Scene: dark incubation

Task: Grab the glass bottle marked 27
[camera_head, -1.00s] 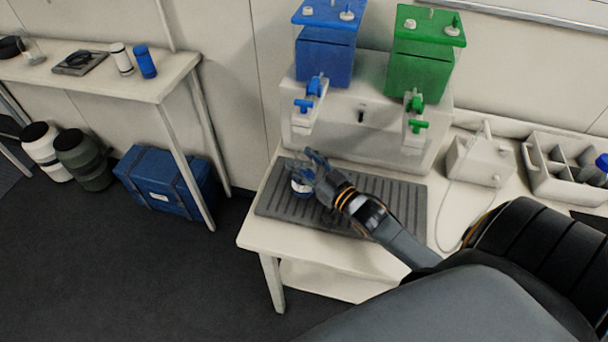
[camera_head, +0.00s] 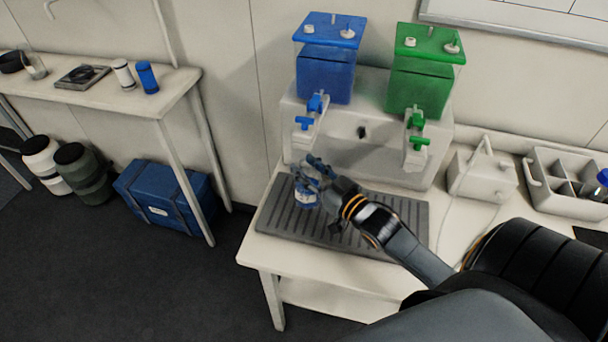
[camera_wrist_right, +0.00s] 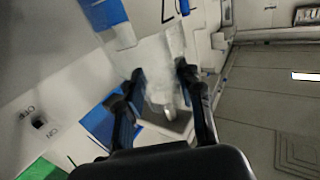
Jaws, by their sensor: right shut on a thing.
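A small clear glass bottle (camera_head: 306,200) with a white and blue label is at the left part of the ribbed grey drip tray (camera_head: 285,225) in the head view. The number on it is too small to read. My right gripper (camera_head: 314,174) is shut on the bottle near its top. I cannot tell whether the bottle touches the tray. In the right wrist view, the two dark fingers of my right gripper (camera_wrist_right: 160,75) stand on both sides of the pale, see-through bottle (camera_wrist_right: 160,95). My left gripper does not show.
Blue (camera_head: 326,75) and green (camera_head: 420,82) tanks with taps stand on a white stand behind the tray. A white box (camera_head: 482,178) and a divided caddy (camera_head: 545,185) are to the right. A side table (camera_head: 100,95) and a blue chest (camera_head: 165,188) are left.

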